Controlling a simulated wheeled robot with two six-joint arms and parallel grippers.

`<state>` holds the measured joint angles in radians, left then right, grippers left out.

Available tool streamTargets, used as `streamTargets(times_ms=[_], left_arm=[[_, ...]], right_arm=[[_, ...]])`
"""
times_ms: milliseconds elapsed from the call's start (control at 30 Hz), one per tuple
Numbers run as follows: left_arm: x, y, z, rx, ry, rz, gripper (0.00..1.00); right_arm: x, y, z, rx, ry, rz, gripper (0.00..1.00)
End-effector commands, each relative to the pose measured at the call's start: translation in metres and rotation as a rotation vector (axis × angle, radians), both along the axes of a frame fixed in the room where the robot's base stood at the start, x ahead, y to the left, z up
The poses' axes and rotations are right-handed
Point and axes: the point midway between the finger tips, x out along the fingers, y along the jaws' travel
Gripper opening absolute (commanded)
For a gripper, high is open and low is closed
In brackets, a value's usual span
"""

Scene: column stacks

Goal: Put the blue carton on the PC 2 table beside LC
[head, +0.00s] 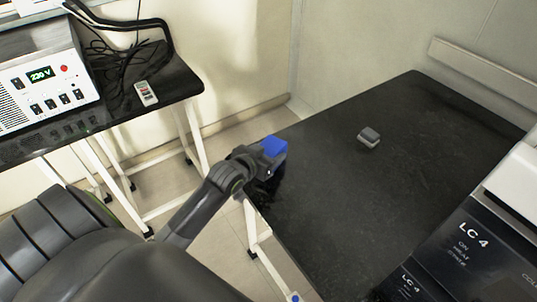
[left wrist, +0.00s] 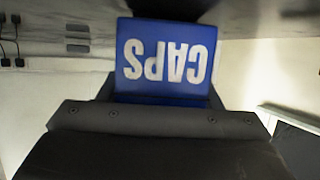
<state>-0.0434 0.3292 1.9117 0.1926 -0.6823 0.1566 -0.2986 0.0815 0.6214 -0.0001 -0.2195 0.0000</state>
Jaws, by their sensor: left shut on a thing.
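The blue carton (head: 274,147) is in my left gripper (head: 270,160), over the left edge of a black table (head: 330,215) in the head view. In the left wrist view the carton (left wrist: 166,60) shows a blue face with upside-down white letters reading CAPS. My left gripper is shut on it. The wrist view does not show clearly whether the carton touches the tabletop. A unit marked LC 4 (head: 470,245) stands at the right of the black table. No PC 2 label is legible. My right gripper is not in view.
A small grey object (head: 369,137) lies on the black table towards the back. The middle of that table is clear. At the left, another table holds a power unit (head: 45,85) reading 230 V, cables and a small white device (head: 146,93). A floor gap separates the tables.

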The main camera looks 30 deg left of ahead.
Motion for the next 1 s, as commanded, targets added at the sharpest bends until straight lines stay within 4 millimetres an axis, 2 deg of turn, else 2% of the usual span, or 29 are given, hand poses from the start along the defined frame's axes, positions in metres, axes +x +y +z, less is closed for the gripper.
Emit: streamTargets(times_ms=[400,433,567,900,1000], left_arm=[[0.0003,-0.0002,-0.0074,0.001,-0.002,0.0,0.32],[0.0002,-0.0001,-0.0075,0.001,-0.001,0.0,0.61],[0.0002,-0.0001,-0.007,0.001,-0.001,0.0,0.78],[0.0003,-0.0001,-0.004,0.001,-0.003,0.0,0.8],[-0.0062,0.0001,-0.0014,0.001,-0.002,0.0,0.8]], right_arm=[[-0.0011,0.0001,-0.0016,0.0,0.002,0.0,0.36],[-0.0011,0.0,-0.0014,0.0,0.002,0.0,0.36],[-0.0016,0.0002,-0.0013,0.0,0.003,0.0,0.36],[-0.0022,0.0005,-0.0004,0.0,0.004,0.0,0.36],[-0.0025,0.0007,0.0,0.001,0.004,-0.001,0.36]])
